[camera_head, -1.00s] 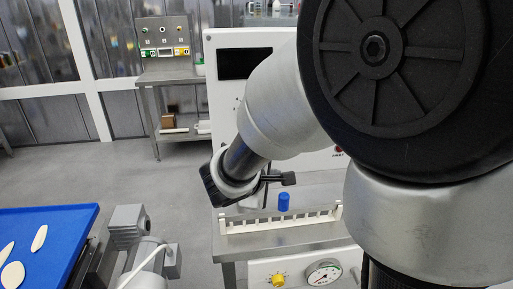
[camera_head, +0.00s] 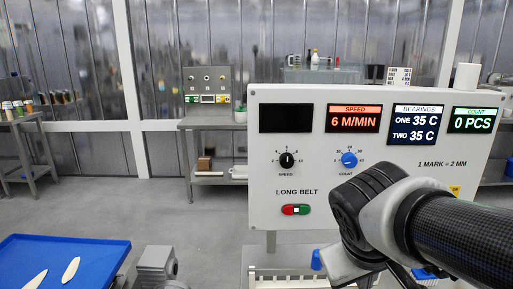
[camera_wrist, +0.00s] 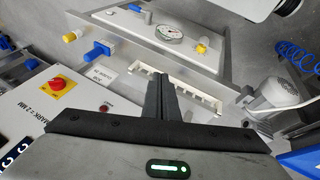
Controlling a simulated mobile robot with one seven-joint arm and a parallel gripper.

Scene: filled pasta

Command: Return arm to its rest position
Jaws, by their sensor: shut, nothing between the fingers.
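My gripper (camera_wrist: 160,86) shows in the wrist view with its two dark fingers together and nothing between them. The fingers point toward a white slotted rack (camera_wrist: 205,97) on a machine bench; I cannot tell how far apart they are. In the head view my arm (camera_head: 450,232) enters from the lower right and bends down in front of a white control panel (camera_head: 300,150). The fingers cannot be made out in the head view. The arm hides the panel's lower right part and some of the rack (camera_head: 285,282) below it.
A blue tray (camera_head: 95,253) with pale pieces lies at lower left, beside a grey motor (camera_head: 157,265). A steel table with a small control box (camera_head: 207,88) stands behind.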

